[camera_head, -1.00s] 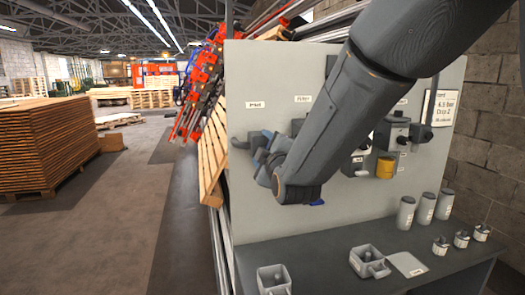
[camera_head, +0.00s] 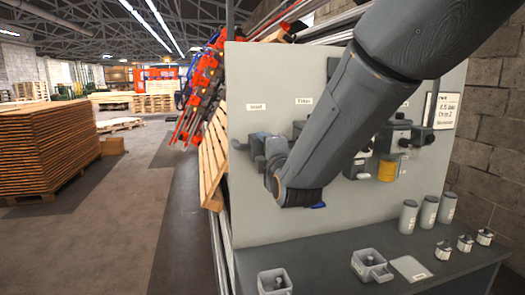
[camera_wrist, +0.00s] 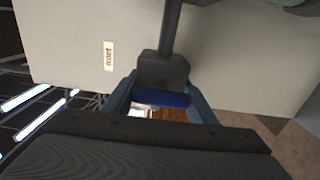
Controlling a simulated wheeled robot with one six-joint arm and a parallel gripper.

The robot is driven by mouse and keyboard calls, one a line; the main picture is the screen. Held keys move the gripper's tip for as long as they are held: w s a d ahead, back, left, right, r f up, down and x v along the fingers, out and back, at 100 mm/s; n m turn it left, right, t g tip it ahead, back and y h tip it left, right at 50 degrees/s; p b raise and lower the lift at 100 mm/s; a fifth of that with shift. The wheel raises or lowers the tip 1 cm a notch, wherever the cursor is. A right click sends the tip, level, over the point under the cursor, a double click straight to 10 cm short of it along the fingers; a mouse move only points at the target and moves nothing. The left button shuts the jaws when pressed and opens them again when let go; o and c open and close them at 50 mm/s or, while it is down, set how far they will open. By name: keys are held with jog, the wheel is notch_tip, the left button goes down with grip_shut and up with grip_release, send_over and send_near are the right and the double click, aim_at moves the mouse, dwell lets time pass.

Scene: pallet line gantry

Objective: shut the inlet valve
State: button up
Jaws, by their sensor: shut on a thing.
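The inlet valve is on the grey upright panel (camera_head: 400,210), under the "Inlet" label (camera_head: 256,106). In the wrist view its dark grey body (camera_wrist: 163,70) sits on a dark pipe, with a blue handle (camera_wrist: 162,98) across its near end. My gripper (camera_wrist: 160,96) has its two fingers on either side of the blue handle and is shut on it. In the head view my forearm and wrist hide most of the gripper and part of the valve. The handle's angle to the pipe is hard to judge.
A "Filter" label (camera_head: 304,101) and a yellow-bowled unit (camera_head: 387,169) are to the right on the panel. Grey canisters (camera_head: 408,216), small fittings (camera_head: 465,243) and a square grey part (camera_head: 371,266) stand on the bench below.

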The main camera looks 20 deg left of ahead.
jog(key=o, duration=1.1)
jog(key=shift+c, duration=0.2)
jog(key=b+v, duration=0.2)
jog(key=v, duration=0.6)
